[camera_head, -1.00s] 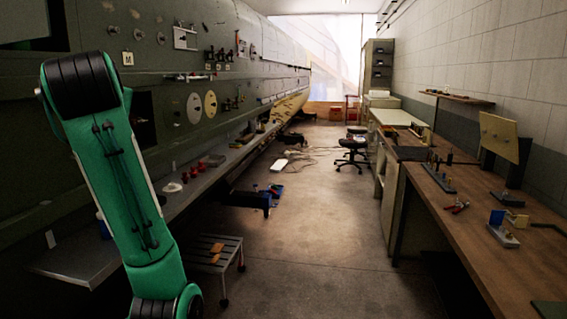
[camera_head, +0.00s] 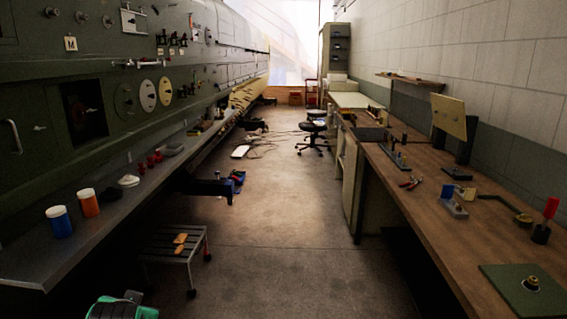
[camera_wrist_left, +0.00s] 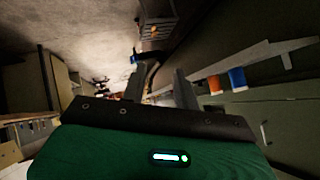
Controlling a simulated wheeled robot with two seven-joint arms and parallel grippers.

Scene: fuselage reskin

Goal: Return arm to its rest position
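My left gripper (camera_wrist_left: 159,88) shows in the left wrist view with its two grey fingers apart and nothing between them. In the head view only a green piece of my left arm (camera_head: 122,307) shows at the bottom left edge, low beside the fuselage shelf. The left fingers are out of the head view. My right arm and gripper show in neither view.
A grey shelf (camera_head: 40,262) along the fuselage holds a blue jar (camera_head: 60,222) and an orange jar (camera_head: 88,203). A step stool (camera_head: 172,245) stands on the floor. A wooden workbench (camera_head: 440,205) with tools lines the right.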

